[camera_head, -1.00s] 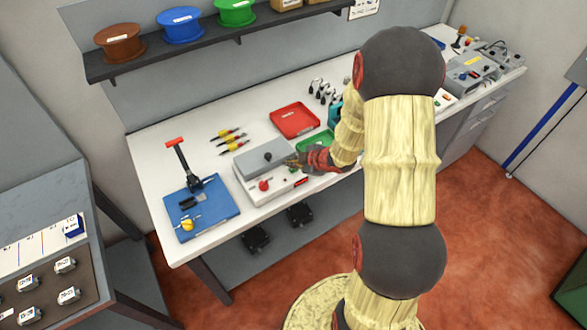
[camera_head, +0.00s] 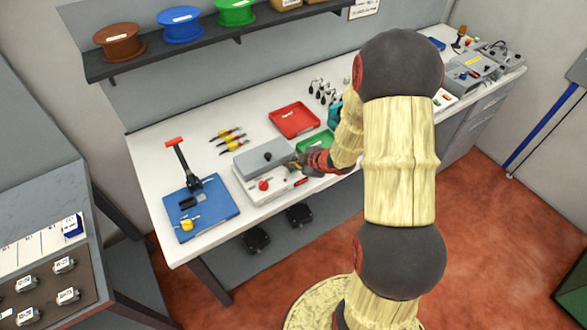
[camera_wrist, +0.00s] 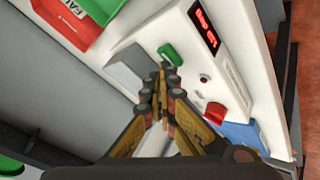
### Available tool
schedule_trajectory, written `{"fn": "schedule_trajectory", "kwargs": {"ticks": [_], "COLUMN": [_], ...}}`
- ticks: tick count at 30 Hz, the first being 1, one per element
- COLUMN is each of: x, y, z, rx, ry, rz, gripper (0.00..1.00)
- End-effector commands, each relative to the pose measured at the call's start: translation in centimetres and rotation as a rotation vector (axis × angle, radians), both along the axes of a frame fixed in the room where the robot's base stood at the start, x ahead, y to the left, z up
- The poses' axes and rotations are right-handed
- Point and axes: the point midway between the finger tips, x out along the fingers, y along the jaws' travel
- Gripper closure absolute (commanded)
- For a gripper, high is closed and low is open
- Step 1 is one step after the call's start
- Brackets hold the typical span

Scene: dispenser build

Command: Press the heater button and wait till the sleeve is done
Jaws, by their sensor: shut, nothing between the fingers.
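My gripper (camera_head: 290,165) is at the heater's right end. In the wrist view its shut, empty fingertips (camera_wrist: 163,70) are right by the green button; I cannot tell whether they touch it. No sleeve is visible.
A red tray (camera_head: 295,120) and a green tray (camera_head: 316,143) lie behind and right of the heater. A blue base (camera_head: 202,214) with a red-handled lever tool stands to its left. Several yellow-and-red tools (camera_head: 228,134) lie behind. A shelf with spools (camera_head: 181,24) hangs above.

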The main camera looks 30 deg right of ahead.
Motion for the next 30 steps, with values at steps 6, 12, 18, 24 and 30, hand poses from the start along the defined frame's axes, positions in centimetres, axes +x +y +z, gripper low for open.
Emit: {"fn": "schedule_trajectory", "kwargs": {"ticks": [6, 12, 18, 24, 30], "x": [0.0, 0.0, 0.01, 0.01, 0.0], "y": [0.0, 0.0, 0.0, -0.01, 0.0], "z": [-0.26, -0.47, -0.7, -0.83, -0.82], "rx": [0.0, 0.0, 0.0, 0.0, 0.0], "ry": [0.0, 0.0, 0.0, 0.0, 0.0], "rz": [0.0, 0.0, 0.0, 0.0, 0.0], "gripper": [1.0, 1.0, 1.0, 1.0, 1.0]}}
